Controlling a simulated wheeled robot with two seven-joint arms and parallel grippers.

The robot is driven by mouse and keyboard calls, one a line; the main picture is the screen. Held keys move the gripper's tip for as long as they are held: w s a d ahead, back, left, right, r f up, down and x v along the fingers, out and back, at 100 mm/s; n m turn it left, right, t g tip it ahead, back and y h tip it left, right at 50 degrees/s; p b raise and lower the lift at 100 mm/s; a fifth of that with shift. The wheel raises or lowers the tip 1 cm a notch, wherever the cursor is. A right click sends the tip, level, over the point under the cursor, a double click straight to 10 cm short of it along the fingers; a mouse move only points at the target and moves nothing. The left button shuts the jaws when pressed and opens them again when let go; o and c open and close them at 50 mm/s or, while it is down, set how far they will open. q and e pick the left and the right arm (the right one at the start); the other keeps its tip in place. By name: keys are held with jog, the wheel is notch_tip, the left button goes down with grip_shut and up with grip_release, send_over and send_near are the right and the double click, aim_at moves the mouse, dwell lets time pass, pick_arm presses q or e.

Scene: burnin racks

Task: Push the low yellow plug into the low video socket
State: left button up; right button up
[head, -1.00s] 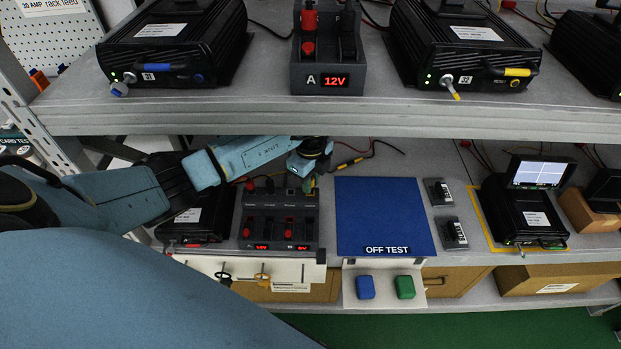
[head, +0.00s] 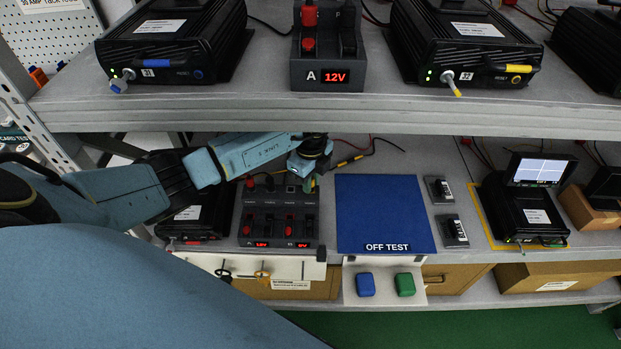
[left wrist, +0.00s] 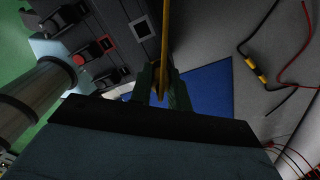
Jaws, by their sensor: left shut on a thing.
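My left gripper (head: 309,181) is over the lower shelf, between the grey power supply and the blue mat. In the left wrist view its greenish fingers (left wrist: 159,88) are shut on a narrow yellow thing (left wrist: 164,38), which runs up between them. I take this for the yellow plug or its lead; its tip is hidden. I cannot pick out the low video socket. A low black unit (head: 530,212) with a small screen (head: 539,170) stands right of the mat, and another low black unit (head: 200,217) is partly behind my left arm. My right gripper is not in view.
The grey power supply (head: 277,229) with red switches is close to my gripper. The blue mat (head: 383,212) is bare. A wire with yellow connectors (head: 350,160) lies behind it. The upper shelf edge (head: 330,112) passes above my arm. Two small black devices (head: 453,230) stand right of the mat.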

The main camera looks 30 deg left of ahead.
pick_arm(q)
jog(key=o, duration=1.3)
